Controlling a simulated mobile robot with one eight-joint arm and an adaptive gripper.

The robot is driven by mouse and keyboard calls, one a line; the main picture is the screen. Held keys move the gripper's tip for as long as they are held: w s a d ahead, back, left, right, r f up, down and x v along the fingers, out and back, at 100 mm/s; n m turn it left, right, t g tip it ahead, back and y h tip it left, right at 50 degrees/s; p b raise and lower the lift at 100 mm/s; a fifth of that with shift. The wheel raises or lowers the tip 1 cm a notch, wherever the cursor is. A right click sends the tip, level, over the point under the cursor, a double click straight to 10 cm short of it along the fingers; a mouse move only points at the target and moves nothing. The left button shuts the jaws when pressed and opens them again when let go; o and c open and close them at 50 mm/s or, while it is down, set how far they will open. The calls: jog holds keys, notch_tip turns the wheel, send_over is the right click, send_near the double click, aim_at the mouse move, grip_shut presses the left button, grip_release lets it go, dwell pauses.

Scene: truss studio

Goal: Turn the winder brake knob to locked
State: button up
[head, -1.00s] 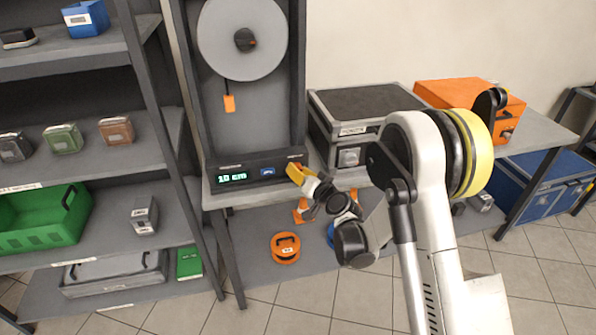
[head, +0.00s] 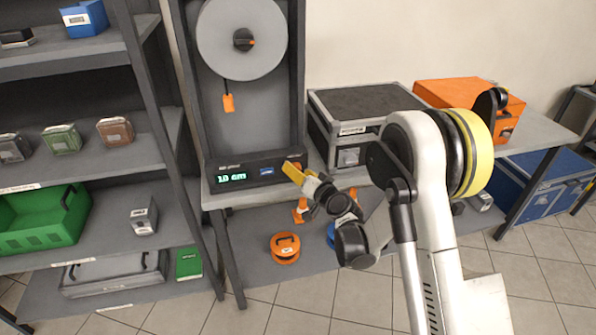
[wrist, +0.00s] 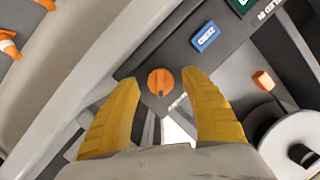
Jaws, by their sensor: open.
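The winder (head: 241,75) is an upright dark frame with a large pale disc and a control panel at its foot. An orange round knob (wrist: 160,82) with a dark mark across it sits on that panel, between my fingertips in the wrist view. In the head view, only a bit of orange shows at the panel's right end, behind my gripper (head: 291,171). My gripper (wrist: 160,76) is open, one yellow finger on each side of the knob. I cannot tell whether the fingers touch it. The lock markings are not readable.
The panel carries a green display (head: 232,178) reading 10 cm and a blue button (wrist: 205,37). An orange tag (head: 228,103) hangs below the disc. A grey case (head: 352,108) stands right of the winder; shelves (head: 110,140) stand left.

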jog(key=v, duration=0.7)
jog(key=shift+s+d+r, duration=0.1)
jog(key=shift+r, duration=0.1)
jog(key=s+d+r+n+g+h, duration=0.25)
jog(key=s+d+r, duration=0.35)
jog(key=s+r, duration=0.55)
jog(key=s+d+g+h, duration=0.1)
jog(key=s+d, duration=0.3)
jog(key=s, duration=0.3)
jog(key=s+d+g+h, duration=0.1)
jog(key=s+d+h, duration=0.1)
jog(key=s, duration=0.5)
jog(key=s+d+m+g+h, duration=0.1)
jog(key=s+d+g+h, duration=0.1)
jog(key=s+d, duration=0.3)
jog(key=shift+s+d+f, duration=0.3)
jog(key=shift+s+d, duration=0.05)
jog(key=shift+s, duration=0.7)
